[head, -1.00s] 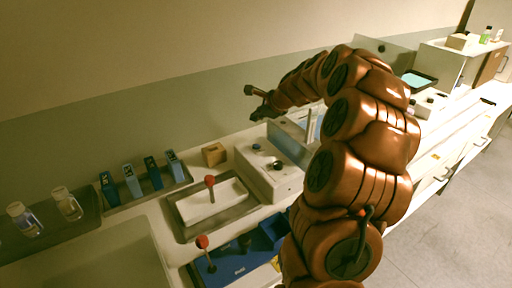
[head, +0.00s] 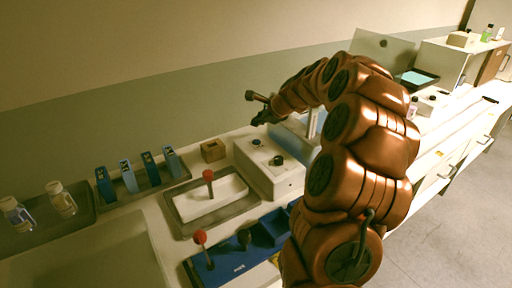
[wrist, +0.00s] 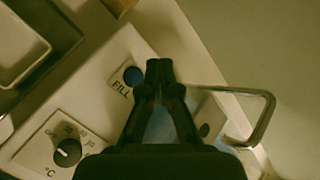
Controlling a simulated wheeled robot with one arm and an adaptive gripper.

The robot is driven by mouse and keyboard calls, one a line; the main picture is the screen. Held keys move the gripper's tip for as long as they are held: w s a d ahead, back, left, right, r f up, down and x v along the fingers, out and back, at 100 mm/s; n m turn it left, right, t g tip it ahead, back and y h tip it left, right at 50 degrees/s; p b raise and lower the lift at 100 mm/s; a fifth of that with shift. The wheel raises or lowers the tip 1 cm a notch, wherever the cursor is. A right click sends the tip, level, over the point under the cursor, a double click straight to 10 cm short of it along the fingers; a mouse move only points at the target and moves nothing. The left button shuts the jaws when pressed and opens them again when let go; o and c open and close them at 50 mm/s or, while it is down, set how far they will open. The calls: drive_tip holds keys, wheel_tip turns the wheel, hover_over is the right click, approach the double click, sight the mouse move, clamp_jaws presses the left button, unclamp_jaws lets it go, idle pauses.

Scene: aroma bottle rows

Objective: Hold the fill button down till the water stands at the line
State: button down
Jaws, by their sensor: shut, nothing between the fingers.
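The white water unit (head: 262,178) has a round blue fill button (wrist: 133,76) beside the printed word FILL. The button also shows in the head view (head: 256,142). My gripper (wrist: 158,68) is shut and empty, its fingertips just right of the button in the wrist view. In the head view my gripper (head: 260,119) is above the unit, apart from the button. The bluish water tank (head: 296,139) stands behind my arm, partly hidden. A bluish patch shows between my fingers in the wrist view; the water level and line cannot be made out.
A black °C knob (wrist: 67,151) sits on the same panel. A bent metal handle (wrist: 262,120) is to the right. A small wooden block (head: 213,151) and a tray with a red-knobbed white lid (head: 213,200) stand left of the unit. Blue holders (head: 128,178) stand farther left.

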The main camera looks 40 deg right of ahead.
sight(257, 142)
wheel_tip(257, 142, down, 3)
drive_tip(key=shift+r+b, duration=0.2)
drive_tip(key=shift+b, duration=0.45)
drive_tip(key=shift+f, duration=1)
drive_tip(key=shift+f, duration=0.4)
drive_tip(key=shift+f, duration=0.4)
idle(2.3)
idle(1.2)
drive_tip(key=shift+r+p, duration=0.8)
drive_tip(key=shift+r, duration=0.05)
drive_tip(key=shift+r+p, duration=2.05)
drive_tip(key=shift+r, duration=0.45)
